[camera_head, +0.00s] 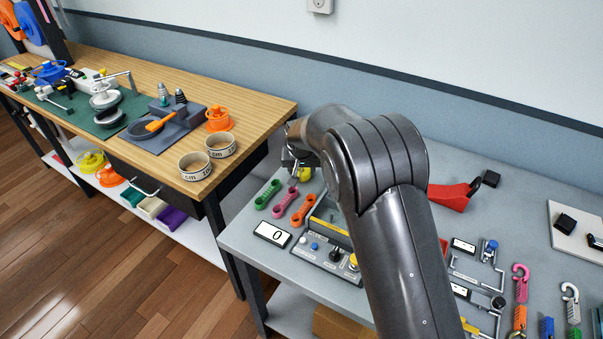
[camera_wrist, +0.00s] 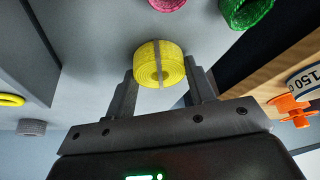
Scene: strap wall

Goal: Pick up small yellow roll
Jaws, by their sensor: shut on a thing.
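The small yellow roll (camera_wrist: 158,66) has a grey band around it and sits between the two fingers of my gripper (camera_wrist: 161,72) in the wrist view. The fingers are shut on its sides. In the head view the yellow roll (camera_head: 305,174) is a small patch below my gripper (camera_head: 297,160), partly hidden by my arm. It is above or at the far left part of the grey table (camera_head: 245,232); I cannot tell whether it touches the top.
Green (camera_head: 267,194), pink (camera_head: 285,205) and orange (camera_head: 302,210) straps lie close in front of the gripper, beside a device with a display (camera_head: 272,234). The wooden bench (camera_head: 255,105) with two tape rolls stands left. A red holder (camera_head: 453,194) is right of my arm.

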